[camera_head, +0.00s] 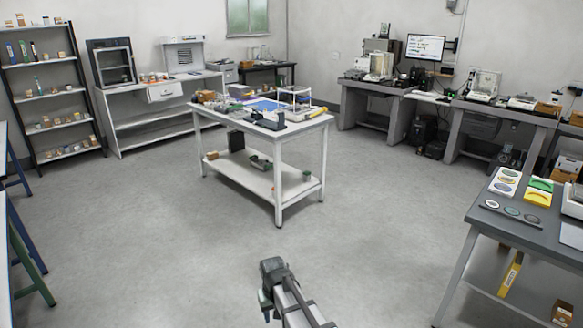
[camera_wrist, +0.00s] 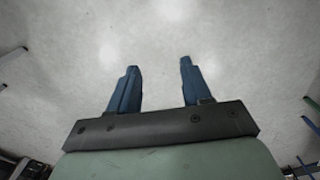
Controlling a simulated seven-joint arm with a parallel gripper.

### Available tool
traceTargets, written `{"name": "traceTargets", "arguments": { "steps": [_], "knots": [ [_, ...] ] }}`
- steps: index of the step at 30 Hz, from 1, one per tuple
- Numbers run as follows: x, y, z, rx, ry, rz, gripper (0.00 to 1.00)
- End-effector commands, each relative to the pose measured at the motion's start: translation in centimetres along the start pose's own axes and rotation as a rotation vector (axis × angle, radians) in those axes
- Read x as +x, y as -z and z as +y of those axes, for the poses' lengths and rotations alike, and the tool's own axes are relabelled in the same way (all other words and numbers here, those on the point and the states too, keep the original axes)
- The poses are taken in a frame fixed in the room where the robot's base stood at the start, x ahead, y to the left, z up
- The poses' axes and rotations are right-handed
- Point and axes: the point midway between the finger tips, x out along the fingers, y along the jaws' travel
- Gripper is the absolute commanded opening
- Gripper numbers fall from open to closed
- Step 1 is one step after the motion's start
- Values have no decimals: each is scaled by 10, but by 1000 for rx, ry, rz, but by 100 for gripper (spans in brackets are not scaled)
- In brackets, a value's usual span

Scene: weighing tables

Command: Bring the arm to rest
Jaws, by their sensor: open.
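My gripper (camera_wrist: 158,85) shows in the wrist view with its two blue fingers spread apart. Nothing is between them; only pale grey floor lies beyond. In the head view my arm (camera_head: 285,290) reaches up from the bottom edge, over bare floor. The fingers cannot be made out clearly there. The arm touches no table or object that I can see.
A white table (camera_head: 270,185) loaded with equipment stands mid-room. A grey table (camera_head: 475,215) with coloured trays is at the right. Shelves (camera_head: 60,122) stand at the back left, balance benches (camera_head: 450,105) at the back right. The floor (camera_head: 180,240) around my arm is clear.

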Motion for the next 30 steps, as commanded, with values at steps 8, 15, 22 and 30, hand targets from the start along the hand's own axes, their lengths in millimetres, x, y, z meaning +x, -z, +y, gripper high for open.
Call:
{"name": "traceTargets", "arguments": {
  "steps": [8, 15, 22, 30],
  "knots": [
    [24, -71, 100, 166, 0, -1, 49],
    [37, -119, 151, 269, -1, 1, 49],
    [44, -155, 180, 340, -1, 1, 49],
    [79, -183, 173, 345, 11, -70, 49]
  ]
}}
